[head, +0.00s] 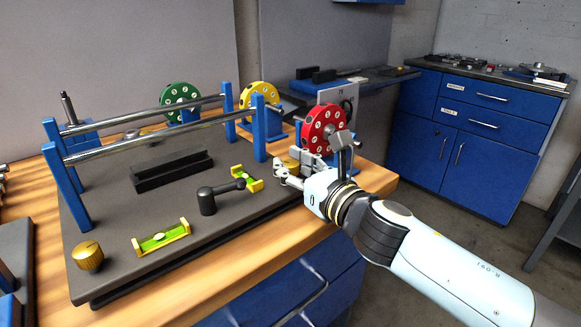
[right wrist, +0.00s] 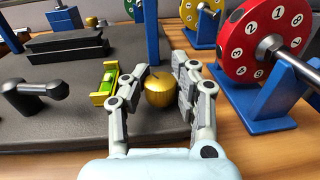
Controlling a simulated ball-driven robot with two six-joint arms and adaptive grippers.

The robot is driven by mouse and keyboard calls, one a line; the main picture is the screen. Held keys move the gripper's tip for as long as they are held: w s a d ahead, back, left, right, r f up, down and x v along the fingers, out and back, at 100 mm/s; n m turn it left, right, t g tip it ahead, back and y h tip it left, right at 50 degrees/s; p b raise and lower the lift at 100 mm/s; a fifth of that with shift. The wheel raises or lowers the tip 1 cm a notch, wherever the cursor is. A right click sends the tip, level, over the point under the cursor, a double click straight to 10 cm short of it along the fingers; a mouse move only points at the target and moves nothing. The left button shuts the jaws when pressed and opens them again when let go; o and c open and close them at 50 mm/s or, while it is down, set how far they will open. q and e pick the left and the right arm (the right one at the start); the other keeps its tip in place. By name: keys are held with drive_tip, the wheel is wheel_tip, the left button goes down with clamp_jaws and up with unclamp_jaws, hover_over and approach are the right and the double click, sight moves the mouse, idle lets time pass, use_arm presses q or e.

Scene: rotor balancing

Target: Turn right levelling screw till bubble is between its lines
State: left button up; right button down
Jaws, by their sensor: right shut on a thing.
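The right levelling screw is a gold knob (right wrist: 161,92) at the right edge of the dark base plate (head: 110,205). My right gripper (right wrist: 160,85) is shut on it, one finger on each side; in the head view the fingers (head: 288,174) partly hide it. A yellow-framed spirit level with a green vial (head: 246,178) sits just left of the gripper, and shows beside the left finger in the right wrist view (right wrist: 105,84). A second level (head: 161,238) lies along the front edge. I cannot read either bubble clearly against its lines. My left gripper is out of view.
Another gold knob (head: 88,256) stands at the front left corner. A black clamp handle (head: 207,200) stands between the levels. Blue posts carry two steel rails (head: 150,145). A red numbered disc (head: 325,128) on a blue stand is close right of the gripper.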

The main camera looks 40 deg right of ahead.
sight(291, 164)
drive_tip(key=shift+s+f+m+g+h+b, duration=0.1)
drive_tip(key=shift+m+g+h+b, duration=0.3)
drive_tip(key=shift+m+h, duration=0.9)
drive_tip(key=shift+f+m+g+h+b, duration=0.1)
drive_tip(key=shift+m+g+h+b, duration=0.4)
drive_tip(key=shift+h, duration=1.3)
drive_tip(key=shift+m+h, duration=0.3)
drive_tip(key=shift+m, duration=0.2)
drive_tip(key=c, duration=1)
unclamp_jaws()
drive_tip(key=shift+r, duration=0.15)
drive_tip(key=shift+r, duration=0.15)
wheel_tip(291, 164, up, 10)
drive_tip(key=shift+f, duration=0.15)
